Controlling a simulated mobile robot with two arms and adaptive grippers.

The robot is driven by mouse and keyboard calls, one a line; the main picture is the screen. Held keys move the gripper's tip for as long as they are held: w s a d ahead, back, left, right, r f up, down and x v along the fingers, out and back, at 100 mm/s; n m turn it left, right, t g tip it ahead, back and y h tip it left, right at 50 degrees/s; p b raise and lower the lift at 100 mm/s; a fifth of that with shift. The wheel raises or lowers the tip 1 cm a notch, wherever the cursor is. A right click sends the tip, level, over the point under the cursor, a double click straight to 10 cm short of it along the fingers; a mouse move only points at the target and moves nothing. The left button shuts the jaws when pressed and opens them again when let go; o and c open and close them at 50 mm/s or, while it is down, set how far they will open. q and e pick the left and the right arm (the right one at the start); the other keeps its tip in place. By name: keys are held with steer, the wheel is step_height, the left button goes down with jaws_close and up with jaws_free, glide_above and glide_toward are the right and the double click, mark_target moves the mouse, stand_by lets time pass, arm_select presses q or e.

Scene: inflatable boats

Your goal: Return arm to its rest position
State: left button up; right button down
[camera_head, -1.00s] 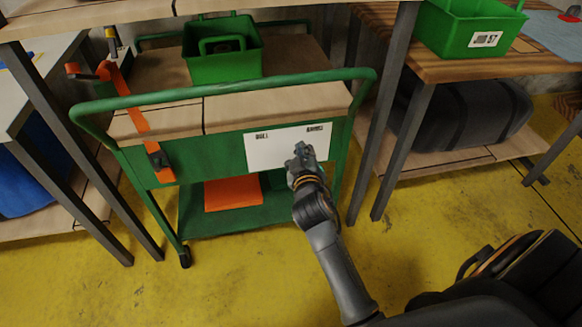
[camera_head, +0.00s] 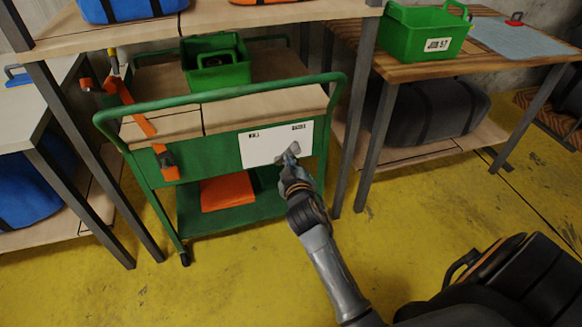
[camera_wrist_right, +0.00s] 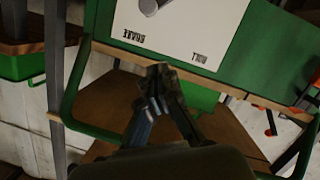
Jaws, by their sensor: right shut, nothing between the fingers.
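My right arm reaches up from the lower right in the head view, with the right gripper (camera_head: 289,156) in front of the white sheet (camera_head: 262,146) on the green cart's side panel. The gripper is shut and empty. In the right wrist view its fingers (camera_wrist_right: 160,84) are together, with the white sheet (camera_wrist_right: 178,28) ahead of them. I cannot tell whether the fingertips touch the panel. My left gripper is not in view.
The green cart (camera_head: 335,120) holds a green bin (camera_head: 216,66) and an orange item (camera_head: 227,191) on its lower shelf. A wooden table (camera_head: 440,68) with another green bin (camera_head: 428,32) stands right. Yellow floor (camera_head: 240,285) is open in front.

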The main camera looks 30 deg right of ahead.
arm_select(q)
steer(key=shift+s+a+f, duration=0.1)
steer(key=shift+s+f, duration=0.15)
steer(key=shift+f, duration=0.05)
arm_select(e)
steer(key=shift+s, duration=0.1)
steer(key=shift+f, duration=0.1)
